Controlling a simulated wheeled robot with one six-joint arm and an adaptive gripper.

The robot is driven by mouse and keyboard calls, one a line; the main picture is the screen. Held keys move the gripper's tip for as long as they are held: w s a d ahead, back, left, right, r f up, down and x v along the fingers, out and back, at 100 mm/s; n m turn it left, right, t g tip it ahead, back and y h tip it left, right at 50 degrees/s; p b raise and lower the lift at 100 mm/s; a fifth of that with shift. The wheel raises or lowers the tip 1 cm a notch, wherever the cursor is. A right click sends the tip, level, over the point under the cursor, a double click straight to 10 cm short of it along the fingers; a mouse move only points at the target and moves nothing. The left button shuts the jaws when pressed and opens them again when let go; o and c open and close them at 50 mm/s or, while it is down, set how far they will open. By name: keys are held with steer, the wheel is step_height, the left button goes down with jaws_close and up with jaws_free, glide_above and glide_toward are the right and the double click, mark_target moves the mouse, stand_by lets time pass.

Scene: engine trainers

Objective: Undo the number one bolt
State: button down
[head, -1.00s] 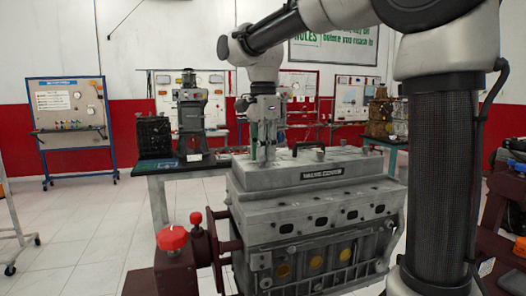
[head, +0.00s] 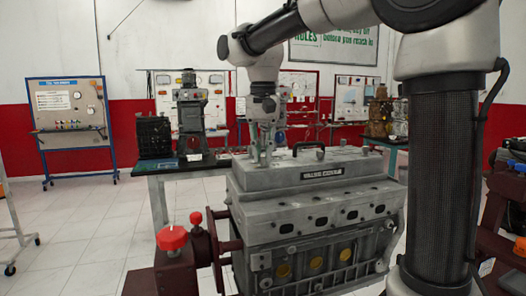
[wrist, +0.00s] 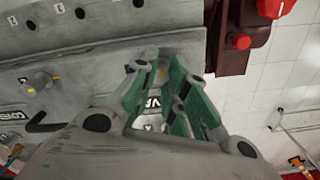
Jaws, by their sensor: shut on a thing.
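The grey engine cover (head: 300,172) lies on top of the engine block. My gripper (head: 262,158) points straight down at the cover's left end. A second bolt (wrist: 38,82) stands on the cover next to a yellow tag, apart from my gripper.
A black handle (head: 308,147) rises from the cover. A red knob (head: 172,238) on the engine stand is at the front left. A bench (head: 170,168) with other engine parts stands behind.

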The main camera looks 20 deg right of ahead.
steer(key=n, duration=0.5)
steer(key=shift+n, duration=0.3)
steer(key=n, duration=1)
steer(key=shift+n, duration=0.4)
steer(key=n, duration=0.4)
steer(key=shift+n, duration=0.4)
steer(key=c, duration=1.4)
jaws_free()
